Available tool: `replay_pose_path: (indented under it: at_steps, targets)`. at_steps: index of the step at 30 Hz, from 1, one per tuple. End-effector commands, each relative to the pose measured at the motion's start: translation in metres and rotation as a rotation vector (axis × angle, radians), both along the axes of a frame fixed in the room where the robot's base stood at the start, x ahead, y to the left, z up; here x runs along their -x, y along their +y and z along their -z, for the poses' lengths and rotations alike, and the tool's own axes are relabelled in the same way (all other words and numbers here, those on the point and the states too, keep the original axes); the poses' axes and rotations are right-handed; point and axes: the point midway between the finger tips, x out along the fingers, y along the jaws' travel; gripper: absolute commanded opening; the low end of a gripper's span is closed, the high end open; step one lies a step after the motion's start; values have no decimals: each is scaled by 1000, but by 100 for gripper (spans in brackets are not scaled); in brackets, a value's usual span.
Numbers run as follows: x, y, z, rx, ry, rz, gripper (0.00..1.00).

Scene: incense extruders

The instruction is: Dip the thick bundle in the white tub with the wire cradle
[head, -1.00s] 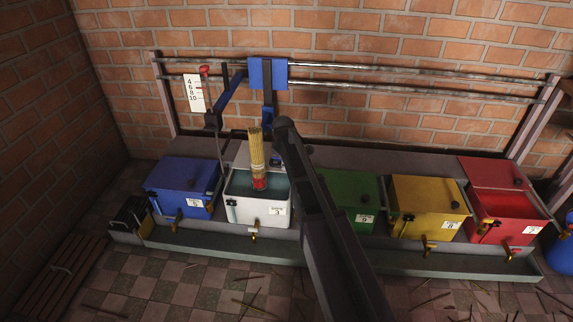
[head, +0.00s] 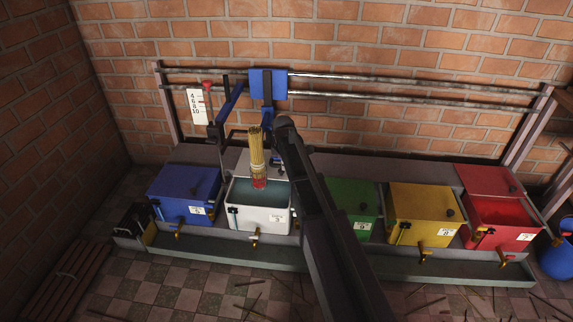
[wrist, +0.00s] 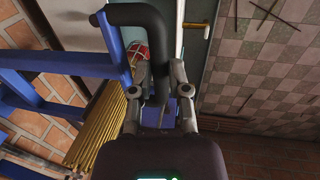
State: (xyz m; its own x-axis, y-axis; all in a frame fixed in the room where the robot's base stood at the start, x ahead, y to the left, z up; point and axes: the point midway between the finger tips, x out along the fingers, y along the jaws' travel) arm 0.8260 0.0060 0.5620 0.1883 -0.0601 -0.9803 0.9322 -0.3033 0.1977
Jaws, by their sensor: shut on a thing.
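The thick bundle (head: 257,150) of tan sticks with a red lower end hangs upright over the open white tub (head: 258,219), which holds blue-green liquid. The red end overlaps the tub mouth; I cannot tell if it touches the liquid. In the wrist view the bundle (wrist: 97,128) lies left of my gripper, with pale lines across its red end, perhaps the wire cradle (wrist: 137,51). My gripper (wrist: 161,82) is shut on a black bent handle (wrist: 140,15) beside the blue hanging frame (wrist: 60,60). In the head view my arm mostly hides the gripper.
A blue tub (head: 184,190) stands left of the white one; green (head: 352,205), yellow (head: 425,215) and open red (head: 505,220) tubs stand right. A red-knobbed post (head: 208,86) stands by a number scale (head: 197,107). Metal rails (head: 400,80) run behind. Loose sticks litter the floor.

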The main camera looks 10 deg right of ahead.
Motion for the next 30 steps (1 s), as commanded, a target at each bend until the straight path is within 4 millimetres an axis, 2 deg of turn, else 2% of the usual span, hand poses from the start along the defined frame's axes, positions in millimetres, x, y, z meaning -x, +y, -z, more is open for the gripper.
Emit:
replay_pose_path:
  at_steps: [1,7,20,21,24,30]
  targets:
    - [6,2,-5,-6,11,0,0]
    - [6,3,-14,-6,11,0,0]
    - [6,3,-15,-5,11,-1,0]
    - [6,3,-15,-5,11,-1,31]
    - [5,2,-15,-4,10,-1,56]
    - [3,1,-15,-2,7,-1,56]
